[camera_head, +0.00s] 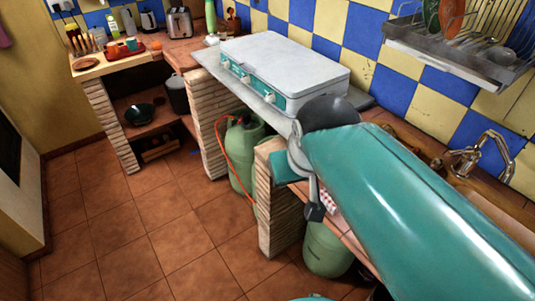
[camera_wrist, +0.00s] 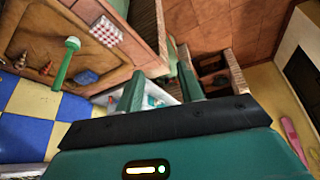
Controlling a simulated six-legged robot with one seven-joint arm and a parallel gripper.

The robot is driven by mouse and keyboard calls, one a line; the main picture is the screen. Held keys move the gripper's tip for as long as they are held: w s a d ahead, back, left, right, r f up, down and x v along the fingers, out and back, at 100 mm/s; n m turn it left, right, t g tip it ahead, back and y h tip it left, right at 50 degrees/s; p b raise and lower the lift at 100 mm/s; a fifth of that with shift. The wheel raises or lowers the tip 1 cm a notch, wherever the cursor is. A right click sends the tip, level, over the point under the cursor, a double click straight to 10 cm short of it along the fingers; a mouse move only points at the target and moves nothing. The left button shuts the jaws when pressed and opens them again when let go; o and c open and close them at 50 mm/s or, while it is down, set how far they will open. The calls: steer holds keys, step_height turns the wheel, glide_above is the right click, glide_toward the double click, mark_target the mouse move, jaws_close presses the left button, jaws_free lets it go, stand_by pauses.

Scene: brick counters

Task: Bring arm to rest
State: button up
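My teal arm (camera_head: 400,190) fills the lower right of the head view, raised and reaching over the counter beside the stove. My gripper (camera_wrist: 160,72) shows in the wrist view with its two teal fingers apart. Nothing is held between them; the floor side of the counter shows past the gap. In the head view the gripper is mostly hidden behind the arm's dark joint, so its distance from the counter is hard to tell.
A white and teal stove (camera_head: 285,68) sits on a grey slab behind the arm. A dish rack (camera_head: 460,60) hangs above the sink tap (camera_head: 480,155) at right. A green gas bottle (camera_head: 243,155) stands below. The tiled floor (camera_head: 150,230) at left is clear.

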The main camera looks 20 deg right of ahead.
steer(key=shift+s+a+f+t+y, duration=0.15)
steer(key=shift+s+a+f, duration=0.3)
steer(key=shift+a, duration=0.2)
steer(key=shift+s+a+f+t+y, duration=0.15)
steer(key=shift+s+a+f, duration=0.15)
steer(key=shift+s+a, duration=0.3)
